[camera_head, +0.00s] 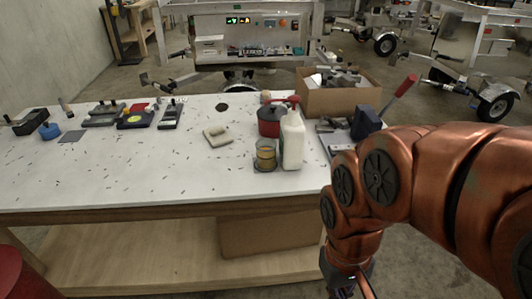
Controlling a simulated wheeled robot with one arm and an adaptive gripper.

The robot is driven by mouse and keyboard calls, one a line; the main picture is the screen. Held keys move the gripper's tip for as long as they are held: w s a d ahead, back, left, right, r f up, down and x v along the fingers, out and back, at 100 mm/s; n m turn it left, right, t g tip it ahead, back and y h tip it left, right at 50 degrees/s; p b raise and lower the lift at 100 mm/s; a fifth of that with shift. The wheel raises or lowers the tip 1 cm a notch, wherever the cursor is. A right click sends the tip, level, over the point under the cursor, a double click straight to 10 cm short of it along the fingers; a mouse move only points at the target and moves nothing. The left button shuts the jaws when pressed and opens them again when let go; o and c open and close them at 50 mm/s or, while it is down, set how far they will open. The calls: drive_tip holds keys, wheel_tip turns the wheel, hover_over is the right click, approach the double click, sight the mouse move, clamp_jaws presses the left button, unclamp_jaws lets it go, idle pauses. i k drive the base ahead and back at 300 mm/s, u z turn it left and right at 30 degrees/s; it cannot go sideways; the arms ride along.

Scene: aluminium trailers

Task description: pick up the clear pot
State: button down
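What looks like the clear pot (265,155) is a small see-through cylinder with a yellowish tint and a dark base. It stands upright near the front right of the white-topped table, just left of a white bottle (292,142). My gripper (350,291) hangs at the bottom edge, in front of the table and lower than its top, to the right of the pot. Only its upper part shows, and its fingertips are cut off by the frame. It is apart from the pot.
A red container (269,121) stands close behind the pot. A beige block (217,135) lies to its left. A cardboard box (338,97) and a blue vise-like tool (366,123) are at the right. Tools line the back left; the table's front left is mostly clear.

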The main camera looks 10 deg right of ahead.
sight(266, 148)
drive_tip(key=u, duration=3.25)
drive_tip(key=k, duration=0.45)
drive_tip(key=z, duration=1.15)
